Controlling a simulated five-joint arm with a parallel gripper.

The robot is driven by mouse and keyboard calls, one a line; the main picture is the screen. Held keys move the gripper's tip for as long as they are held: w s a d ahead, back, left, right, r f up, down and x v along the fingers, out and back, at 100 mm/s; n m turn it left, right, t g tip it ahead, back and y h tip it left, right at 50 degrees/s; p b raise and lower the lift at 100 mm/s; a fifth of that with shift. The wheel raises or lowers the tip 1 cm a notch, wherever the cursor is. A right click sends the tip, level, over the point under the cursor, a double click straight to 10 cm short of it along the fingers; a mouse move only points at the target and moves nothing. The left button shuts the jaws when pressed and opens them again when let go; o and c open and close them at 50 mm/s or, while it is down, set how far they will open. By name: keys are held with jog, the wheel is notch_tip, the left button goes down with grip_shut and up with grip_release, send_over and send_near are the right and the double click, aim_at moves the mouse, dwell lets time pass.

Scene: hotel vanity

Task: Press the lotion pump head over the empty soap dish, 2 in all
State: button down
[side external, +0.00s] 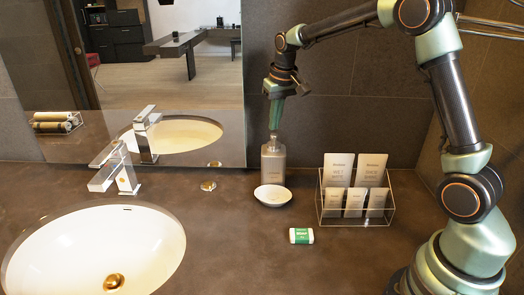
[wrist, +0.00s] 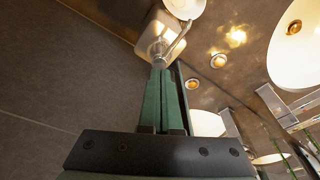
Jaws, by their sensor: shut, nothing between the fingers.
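The lotion bottle (side external: 273,164) is grey-beige and stands upright on the counter by the back wall. Its pump head (wrist: 160,60) shows in the wrist view with the spout reaching toward the dish. The white soap dish (side external: 272,195) sits just in front of the bottle and looks empty; it also shows in the wrist view (wrist: 184,8). My gripper (side external: 274,128) is shut and empty, pointing down right above the bottle. In the wrist view my gripper's fingertips (wrist: 160,68) are at the pump head; I cannot tell whether they touch it.
A clear rack (side external: 357,210) of sachets stands right of the dish. A small green-and-white soap packet (side external: 301,236) lies in front. The sink (side external: 92,250) and faucet (side external: 115,170) are at left. A mirror (side external: 190,60) covers the back left. The counter between is clear.

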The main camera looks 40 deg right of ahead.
jog(key=shift+f, duration=0.2)
jog(key=shift+f, duration=1.25)
jog(key=shift+r, duration=1.45)
jog(key=shift+r, duration=3)
